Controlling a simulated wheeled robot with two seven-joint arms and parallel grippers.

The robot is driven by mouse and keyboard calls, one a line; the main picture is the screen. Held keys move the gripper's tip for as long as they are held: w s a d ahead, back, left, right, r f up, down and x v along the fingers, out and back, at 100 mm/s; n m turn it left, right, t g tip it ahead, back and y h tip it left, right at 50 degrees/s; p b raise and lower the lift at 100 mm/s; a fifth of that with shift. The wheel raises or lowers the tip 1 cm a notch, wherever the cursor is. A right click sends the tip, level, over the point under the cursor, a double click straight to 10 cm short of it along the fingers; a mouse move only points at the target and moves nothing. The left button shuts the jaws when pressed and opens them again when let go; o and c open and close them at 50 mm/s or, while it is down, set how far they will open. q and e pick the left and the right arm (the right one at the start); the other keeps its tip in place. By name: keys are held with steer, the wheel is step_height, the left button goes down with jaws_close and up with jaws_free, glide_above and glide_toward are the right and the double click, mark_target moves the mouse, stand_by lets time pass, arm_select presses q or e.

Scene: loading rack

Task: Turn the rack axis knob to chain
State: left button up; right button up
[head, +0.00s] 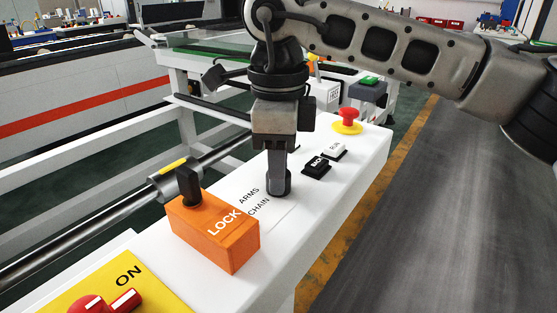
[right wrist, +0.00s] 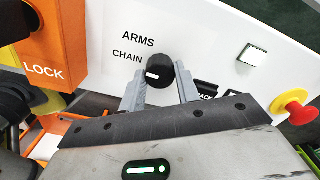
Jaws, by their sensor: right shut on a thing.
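The rack axis knob (right wrist: 160,70) is a round black knob with a white pointer mark, on the white panel (right wrist: 210,40). In the right wrist view its mark points left, toward the printed word CHAIN (right wrist: 127,56); ARMS (right wrist: 138,40) is printed above that. My right gripper (head: 278,190) reaches straight down onto the panel beside these labels. Its fingers (right wrist: 160,88) are on either side of the knob and shut on it. My left gripper is in neither view.
An orange LOCK box (head: 215,232) with a black handle stands left of the knob. Black and white push buttons (head: 325,160) and a red emergency stop (head: 348,117) are on the other side. A yellow ON panel (head: 110,290) with red knobs is at the near left.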

steer(key=shift+r+n, duration=0.1)
steer(key=shift+n, duration=0.3)
steer(key=o, duration=1)
arm_select(q)
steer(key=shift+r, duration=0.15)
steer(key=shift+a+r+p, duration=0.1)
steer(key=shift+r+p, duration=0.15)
steer(key=shift+p, duration=0.9)
arm_select(e)
step_height(320, 180, up, 16)
steer(key=shift+f, duration=0.1)
